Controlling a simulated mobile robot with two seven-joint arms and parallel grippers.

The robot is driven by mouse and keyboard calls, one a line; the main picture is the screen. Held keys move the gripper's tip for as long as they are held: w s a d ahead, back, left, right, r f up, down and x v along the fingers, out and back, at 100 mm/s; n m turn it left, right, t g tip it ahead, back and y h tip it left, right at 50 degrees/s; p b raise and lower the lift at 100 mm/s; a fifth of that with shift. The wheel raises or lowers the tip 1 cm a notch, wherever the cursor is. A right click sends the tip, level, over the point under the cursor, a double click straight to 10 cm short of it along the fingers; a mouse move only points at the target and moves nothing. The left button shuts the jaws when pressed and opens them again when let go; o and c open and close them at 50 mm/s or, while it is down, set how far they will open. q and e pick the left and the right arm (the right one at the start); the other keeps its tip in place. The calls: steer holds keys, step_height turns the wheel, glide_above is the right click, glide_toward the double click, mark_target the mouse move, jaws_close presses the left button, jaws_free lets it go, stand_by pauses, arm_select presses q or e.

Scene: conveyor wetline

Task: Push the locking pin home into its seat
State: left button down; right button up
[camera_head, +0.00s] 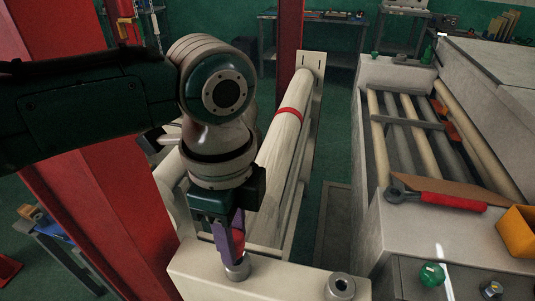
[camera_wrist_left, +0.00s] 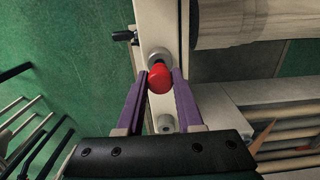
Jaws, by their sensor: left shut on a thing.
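The locking pin shows as a red knob (camera_wrist_left: 160,79) between the purple fingers in the left wrist view. A sliver of its red (camera_head: 238,224) shows beside the fingers in the head view. My left gripper (camera_wrist_left: 160,82) is shut on it. In the head view the left gripper (camera_head: 230,248) points down, its tips just above a round metal seat (camera_head: 237,270) on the cream frame's end. This metal collar also shows beyond the knob in the left wrist view (camera_wrist_left: 158,55). The fingers hide the pin's shaft, so its depth cannot be told. My right gripper is not in view.
A second metal collar (camera_head: 340,286) sits on the same cream frame (camera_head: 290,283) to the right. A pale roller with a red band (camera_head: 289,114) lies behind. A red-handled wrench (camera_head: 440,200) and yellow bin (camera_head: 519,231) rest on the right machine. A red post (camera_head: 115,200) stands left.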

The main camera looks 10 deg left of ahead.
arm_select(q)
steer(key=shift+f+b, duration=0.7)
steer(key=shift+f, duration=0.4)
steer(key=shift+c, duration=2.3)
jaws_free()
